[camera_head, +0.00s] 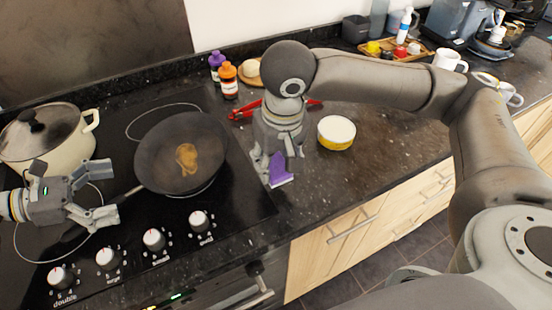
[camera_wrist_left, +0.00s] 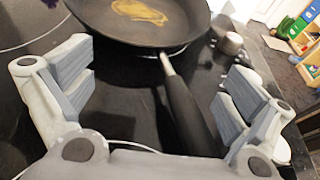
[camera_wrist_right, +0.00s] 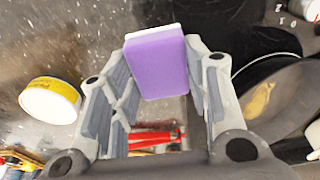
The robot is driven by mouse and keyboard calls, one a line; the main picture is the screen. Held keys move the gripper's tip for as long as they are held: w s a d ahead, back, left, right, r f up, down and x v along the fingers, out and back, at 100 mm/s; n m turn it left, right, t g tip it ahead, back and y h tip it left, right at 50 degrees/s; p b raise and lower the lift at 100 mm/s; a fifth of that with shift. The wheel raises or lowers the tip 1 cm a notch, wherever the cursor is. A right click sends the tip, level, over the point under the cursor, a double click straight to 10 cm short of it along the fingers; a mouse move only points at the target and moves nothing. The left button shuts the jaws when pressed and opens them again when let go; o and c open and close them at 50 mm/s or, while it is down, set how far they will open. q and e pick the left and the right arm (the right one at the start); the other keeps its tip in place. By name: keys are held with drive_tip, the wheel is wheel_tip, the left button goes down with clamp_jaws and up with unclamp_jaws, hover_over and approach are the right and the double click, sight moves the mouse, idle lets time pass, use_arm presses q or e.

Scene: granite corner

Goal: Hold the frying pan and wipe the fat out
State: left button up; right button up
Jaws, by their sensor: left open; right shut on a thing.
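The dark frying pan (camera_head: 160,170) sits on the black hob, with a brown-yellow patch of fat (camera_head: 187,158) in its middle. My left gripper (camera_head: 112,192) is open at the pan's handle side; in the left wrist view the black handle (camera_wrist_left: 188,112) lies between the spread fingers, apart from both. My right gripper (camera_head: 281,158) is shut on a purple sponge (camera_head: 281,170) with a pale layer, above the counter right of the hob. The right wrist view shows the sponge (camera_wrist_right: 158,66) between the fingers.
A lidded cream pot (camera_head: 55,142) stands left of the pan. Right of the hob are a yellow-white tin (camera_head: 337,133) and a red-handled tool (camera_head: 243,112). Bottles (camera_head: 229,82) stand behind. Hob knobs (camera_head: 153,239) line the front. Counter in front of the tin is clear.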

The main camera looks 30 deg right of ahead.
sight(136, 186)
use_arm(q)
drive_tip(key=shift+d+f+b, duration=0.3)
drive_tip(key=shift+d+f, duration=0.15)
drive_tip(key=shift+d, duration=0.25)
use_arm(e)
drive_tip(key=shift+f, duration=0.7)
use_arm(q)
drive_tip(key=shift+d+r+p, duration=0.1)
drive_tip(key=shift+d+p, duration=0.9)
drive_tip(key=shift+p, duration=0.25)
use_arm(e)
wheel_tip(136, 186, up, 2)
drive_tip(key=shift+w+r, duration=0.1)
drive_tip(key=shift+r, duration=0.15)
use_arm(q)
drive_tip(key=shift+d+f, duration=0.2)
drive_tip(key=shift+d, duration=0.35)
use_arm(e)
drive_tip(key=shift+r, duration=0.3)
use_arm(q)
drive_tip(key=shift+d+f+p, duration=0.2)
drive_tip(key=shift+f+p, duration=0.05)
drive_tip(key=shift+p, duration=0.05)
drive_tip(key=shift+c, duration=0.4)
drive_tip(key=c, duration=1.8)
drive_tip(key=shift+c, duration=0.2)
